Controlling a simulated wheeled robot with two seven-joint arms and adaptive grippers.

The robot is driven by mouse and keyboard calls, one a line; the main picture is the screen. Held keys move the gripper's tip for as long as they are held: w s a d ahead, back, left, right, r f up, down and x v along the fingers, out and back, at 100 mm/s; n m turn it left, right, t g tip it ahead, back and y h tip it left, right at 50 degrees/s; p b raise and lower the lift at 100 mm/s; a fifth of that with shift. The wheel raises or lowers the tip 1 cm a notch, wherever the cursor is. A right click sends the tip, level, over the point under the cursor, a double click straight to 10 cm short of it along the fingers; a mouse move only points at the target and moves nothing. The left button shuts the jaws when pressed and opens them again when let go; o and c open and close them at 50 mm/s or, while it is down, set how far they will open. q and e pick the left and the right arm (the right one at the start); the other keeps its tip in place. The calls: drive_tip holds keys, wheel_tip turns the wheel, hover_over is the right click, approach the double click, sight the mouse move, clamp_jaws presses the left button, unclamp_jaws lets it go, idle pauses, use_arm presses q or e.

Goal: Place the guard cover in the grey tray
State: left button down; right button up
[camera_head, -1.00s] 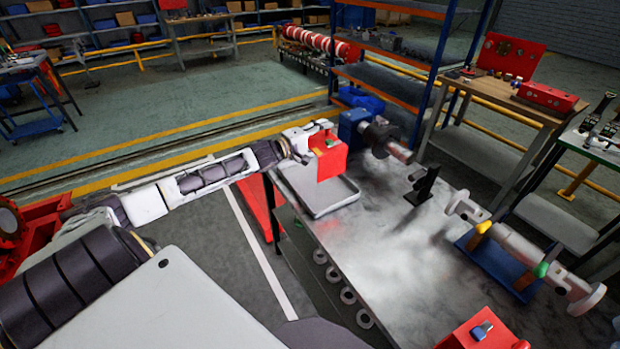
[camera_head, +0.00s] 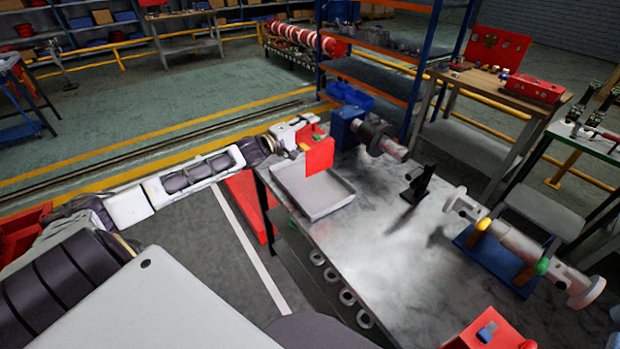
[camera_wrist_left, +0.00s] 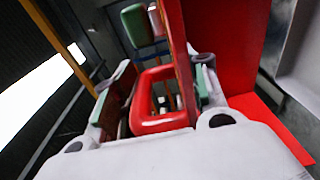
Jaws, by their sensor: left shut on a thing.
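The guard cover (camera_head: 319,157) is a red plate-like part with a red loop handle, which shows in the left wrist view (camera_wrist_left: 163,123). My left gripper (camera_head: 309,136) is shut on it, with the fingers on either side of the handle in the wrist view. The cover hangs upright over the back of the shallow grey tray (camera_head: 322,211), apparently above its floor; any contact cannot be told. The visible tray floor is empty. The tray lies at the far left corner of the metal bench. My right gripper is not in view.
A blue block with a dark shaft assembly (camera_head: 378,139) stands just right of the tray. A black upright bracket (camera_head: 417,186) and a blue stand with a pale shaft (camera_head: 495,257) sit farther right. A red box (camera_head: 488,329) is at the near edge. The bench middle is clear.

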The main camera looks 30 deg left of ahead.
use_arm(q)
wheel_tip(320, 180, down, 6)
drive_tip(key=shift+r, duration=0.1)
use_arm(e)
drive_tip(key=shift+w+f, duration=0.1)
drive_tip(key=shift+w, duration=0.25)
use_arm(q)
wheel_tip(320, 180, down, 4)
drive_tip(key=shift+r, duration=0.1)
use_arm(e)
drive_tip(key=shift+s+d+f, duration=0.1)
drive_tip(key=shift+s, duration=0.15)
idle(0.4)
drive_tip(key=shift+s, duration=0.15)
